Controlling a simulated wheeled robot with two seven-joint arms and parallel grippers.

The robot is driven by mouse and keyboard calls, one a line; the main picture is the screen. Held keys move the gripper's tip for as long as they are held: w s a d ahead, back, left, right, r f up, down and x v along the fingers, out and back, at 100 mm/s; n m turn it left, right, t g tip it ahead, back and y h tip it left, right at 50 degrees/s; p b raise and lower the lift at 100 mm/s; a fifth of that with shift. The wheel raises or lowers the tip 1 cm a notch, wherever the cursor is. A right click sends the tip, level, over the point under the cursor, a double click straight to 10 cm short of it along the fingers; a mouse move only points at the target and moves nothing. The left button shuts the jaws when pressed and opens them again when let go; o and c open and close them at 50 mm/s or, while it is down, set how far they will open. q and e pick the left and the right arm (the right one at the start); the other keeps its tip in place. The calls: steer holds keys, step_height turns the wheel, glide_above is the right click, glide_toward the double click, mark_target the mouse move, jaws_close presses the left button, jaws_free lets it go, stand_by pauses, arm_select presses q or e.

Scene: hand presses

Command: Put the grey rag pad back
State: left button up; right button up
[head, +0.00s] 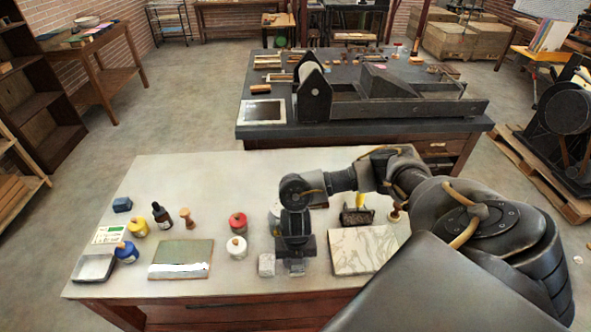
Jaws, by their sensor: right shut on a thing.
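My right gripper (281,266) points down over the front middle of the pale table (150,190). It is shut on a light grey block-like thing, which I take to be the grey rag pad (266,265). The pad shows on both sides of the dark finger, and its middle is hidden. I cannot tell whether it touches the tabletop or hangs just above it. My left gripper is not in view.
A marbled slab (363,250) lies right of the gripper. A white-lidded jar (236,248) and a red jar (238,223) stand to its left. Further left are a glossy slab (181,260), bottles and a grey tray (94,267). The table's left back is clear.

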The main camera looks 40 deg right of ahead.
steer(key=shift+f, duration=0.1)
steer(key=shift+f, duration=0.15)
steer(key=o, duration=0.9)
steer(key=shift+o, duration=0.2)
steer(key=shift+r, duration=0.35)
step_height(320, 180, up, 10)
steer(key=shift+w+r+p, duration=0.1)
steer(key=shift+r+p, duration=0.1)
steer(key=shift+p, duration=0.85)
steer(key=shift+r, duration=0.7)
